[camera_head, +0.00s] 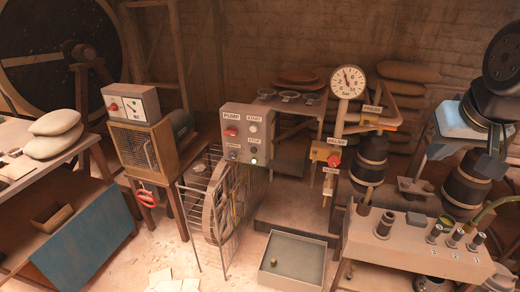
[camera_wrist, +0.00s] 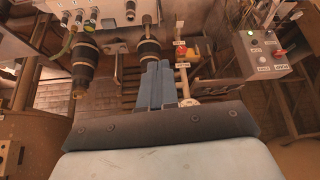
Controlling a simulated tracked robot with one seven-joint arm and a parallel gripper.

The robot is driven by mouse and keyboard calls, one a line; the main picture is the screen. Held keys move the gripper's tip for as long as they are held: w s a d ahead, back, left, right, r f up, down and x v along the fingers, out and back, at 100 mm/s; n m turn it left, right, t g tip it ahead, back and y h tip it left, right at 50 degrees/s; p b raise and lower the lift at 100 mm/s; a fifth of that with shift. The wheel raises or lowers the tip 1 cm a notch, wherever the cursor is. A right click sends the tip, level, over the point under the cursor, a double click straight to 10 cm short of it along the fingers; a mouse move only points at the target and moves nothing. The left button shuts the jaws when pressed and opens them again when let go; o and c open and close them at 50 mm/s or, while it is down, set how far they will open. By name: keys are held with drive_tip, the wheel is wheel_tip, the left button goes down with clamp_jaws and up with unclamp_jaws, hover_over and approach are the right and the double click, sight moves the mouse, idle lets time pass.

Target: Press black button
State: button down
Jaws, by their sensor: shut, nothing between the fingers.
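The grey control box (camera_head: 244,115) labelled PUMP stands left of centre in the head view. A small black button (camera_head: 254,150) sits on its right side, below the STOP label. A white button (camera_head: 253,127) is above it and a lit green lamp (camera_head: 253,161) below it.
A red knob (camera_head: 231,132) is also on the box. A pressure gauge (camera_head: 347,82) and a red-yellow relief switch (camera_head: 333,160) stand to its right. A wire guard (camera_head: 205,200) is below the box. A metal bench (camera_head: 400,240) with fittings fills the lower right. An open tray (camera_head: 293,262) lies on the floor.

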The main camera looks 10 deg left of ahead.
drive_tip(key=w+a+f+n+t+y, duration=0.15)
drive_tip(key=w+a, duration=0.25)
drive_tip(key=w, duration=0.5)
drive_tip(key=w+a+f+n+t, duration=0.1)
drive_tip(key=w+a+f+n, duration=0.2)
drive_tip(key=w, duration=0.5)
drive_tip(key=w+a+f+n+t+y, duration=0.2)
drive_tip(key=w+a+f+n+y, duration=0.3)
drive_tip(key=w+a, duration=0.8)
drive_tip(key=n+t, duration=0.2)
drive_tip(key=n, duration=0.1)
approach(254, 150)
drive_tip(key=d+r, duration=0.5)
drive_tip(key=r, duration=0.3)
drive_tip(key=s+a+f+n+y, duration=0.4)
drive_tip(key=s+a+f, duration=0.1)
drive_tip(key=a+f, duration=0.5)
drive_tip(key=shift+f+n, duration=0.35)
drive_tip(key=shift+f, duration=0.5)
drive_tip(key=shift+w+d+y, duration=0.1)
drive_tip(key=shift+y, duration=0.15)
drive_tip(key=shift+w+d, duration=0.15)
drive_tip(key=shift+w, duration=2.05)
drive_tip(key=shift+w+d, duration=0.2)
drive_tip(key=shift+w, duration=1.95)
